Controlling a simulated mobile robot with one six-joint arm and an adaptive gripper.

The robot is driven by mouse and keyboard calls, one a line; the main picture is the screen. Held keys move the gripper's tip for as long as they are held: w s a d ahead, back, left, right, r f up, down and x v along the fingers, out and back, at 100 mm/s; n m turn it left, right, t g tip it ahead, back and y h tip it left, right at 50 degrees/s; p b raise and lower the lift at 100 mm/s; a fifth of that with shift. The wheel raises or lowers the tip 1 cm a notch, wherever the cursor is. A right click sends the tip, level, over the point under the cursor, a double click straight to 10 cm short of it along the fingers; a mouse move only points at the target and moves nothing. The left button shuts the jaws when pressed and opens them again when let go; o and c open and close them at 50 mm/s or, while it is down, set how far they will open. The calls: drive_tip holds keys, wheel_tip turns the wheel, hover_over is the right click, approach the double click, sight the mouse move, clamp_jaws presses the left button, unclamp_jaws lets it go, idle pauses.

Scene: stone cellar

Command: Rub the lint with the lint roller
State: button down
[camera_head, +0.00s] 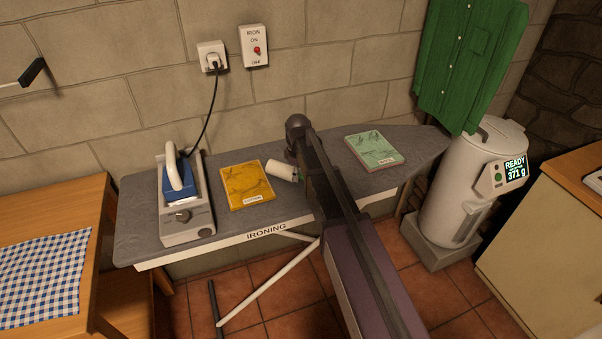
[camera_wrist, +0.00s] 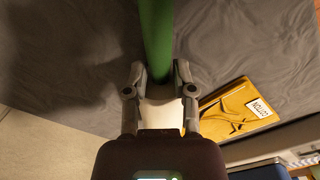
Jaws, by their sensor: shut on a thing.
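In the wrist view my gripper (camera_wrist: 159,78) is shut on the lint roller (camera_wrist: 155,40), whose green part runs up between the fingertips, with a white part below. Whether the roller touches the board (camera_head: 140,222) cannot be told. I cannot make out any lint; my arm hides part of the board.
A blue iron (camera_head: 181,188) stands on its rest at the board's left, its cord plugged into the wall. A yellow packet marked cotton (camera_head: 248,184) and a green packet (camera_head: 374,150) lie on the board. A green shirt (camera_head: 470,55) hangs above a white canister (camera_head: 462,185).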

drive_tip(key=shift+s, duration=0.15)
drive_tip(key=shift+s+d, duration=0.15)
drive_tip(key=shift+s, duration=0.35)
drive_tip(key=shift+d, duration=0.1)
idle(0.3)
drive_tip(key=shift+w+d+f, duration=0.1)
drive_tip(key=shift+w+d, duration=0.15)
drive_tip(key=shift+d, duration=0.55)
drive_tip(key=shift+w+d, duration=0.25)
drive_tip(key=shift+d, duration=0.5)
drive_tip(key=shift+d, duration=0.15)
drive_tip(key=shift+w+d, duration=0.3)
drive_tip(key=shift+d, duration=0.45)
drive_tip(key=shift+w+d, duration=0.3)
drive_tip(key=shift+d, duration=0.4)
drive_tip(key=shift+w+d, duration=0.25)
drive_tip(key=shift+d, duration=0.6)
drive_tip(key=shift+w+d, duration=0.2)
drive_tip(key=shift+d, duration=0.6)
